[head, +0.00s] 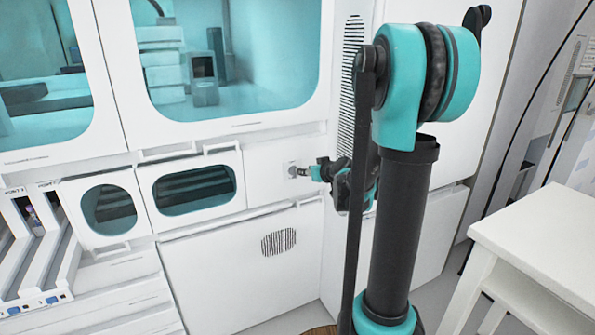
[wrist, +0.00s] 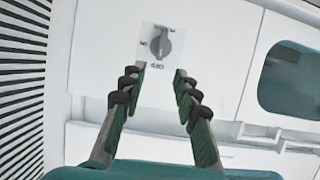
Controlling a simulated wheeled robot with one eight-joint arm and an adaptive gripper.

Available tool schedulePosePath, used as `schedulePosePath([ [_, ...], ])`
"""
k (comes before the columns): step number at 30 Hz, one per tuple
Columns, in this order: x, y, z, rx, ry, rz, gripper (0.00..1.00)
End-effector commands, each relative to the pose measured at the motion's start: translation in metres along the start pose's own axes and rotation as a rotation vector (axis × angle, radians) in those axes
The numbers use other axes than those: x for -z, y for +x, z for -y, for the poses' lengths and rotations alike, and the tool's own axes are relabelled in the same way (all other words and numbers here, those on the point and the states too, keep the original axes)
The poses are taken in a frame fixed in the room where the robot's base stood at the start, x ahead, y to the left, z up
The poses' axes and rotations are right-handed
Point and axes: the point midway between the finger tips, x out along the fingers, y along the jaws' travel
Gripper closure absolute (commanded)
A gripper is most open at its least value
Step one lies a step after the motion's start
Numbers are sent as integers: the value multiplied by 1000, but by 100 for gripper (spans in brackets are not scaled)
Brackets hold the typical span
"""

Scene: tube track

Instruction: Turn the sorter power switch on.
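The sorter power switch (wrist: 161,44) is a grey rotary knob on a light square plate. The knob's grip stands close to upright in the wrist view, with small markings around it too blurred to read surely. My gripper (wrist: 160,72) is open, its two green-padded fingers apart, with the tips just below the knob in the picture and no contact visible. In the head view my gripper (head: 309,172) is close in front of the switch plate (head: 293,171) on the white panel, and the knob itself is hard to make out.
The white sorter cabinet has a small window (head: 193,187) left of the switch and a vented lower panel (head: 230,270). A slotted vent (wrist: 22,80) is at the left in the wrist view. A white table (head: 545,235) stands at the right.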

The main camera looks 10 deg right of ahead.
Motion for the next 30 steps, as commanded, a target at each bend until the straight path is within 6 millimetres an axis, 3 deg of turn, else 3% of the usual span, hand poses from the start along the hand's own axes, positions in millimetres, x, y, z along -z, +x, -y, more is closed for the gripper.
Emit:
schedulePosePath([
  [15, 0, 76, 0, 2, 0, 1, 69],
  [21, 0, 87, 0, 0, 1, 0, 69],
  [30, 0, 88, 0, 0, 0, 0, 69],
])
